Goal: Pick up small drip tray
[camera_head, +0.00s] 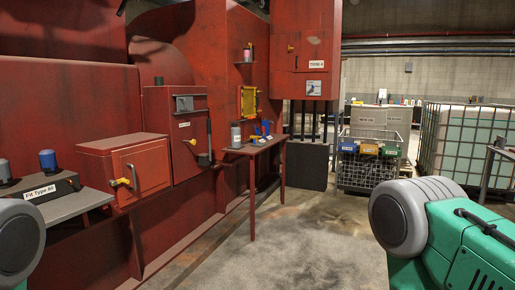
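I cannot make out a small drip tray for certain in the head view. A small red table (257,147) stands against the red machinery near the middle. It bears a grey cylinder (236,135) and some small blue and dark items (264,129) too small to tell apart. At the left, a grey shelf (80,206) carries a dark box labelled "Fit Type 88" (42,190) with blue-topped jars on and beside it. Neither of my grippers is in view; only rounded grey and green parts of my body show at the lower corners.
Red cabinets with yellow handles (140,170) line the left. A wire crate (368,172) with blue, yellow and green bins stands at the back, and a caged tank (466,142) at the right. The concrete floor (300,235) in the middle is clear.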

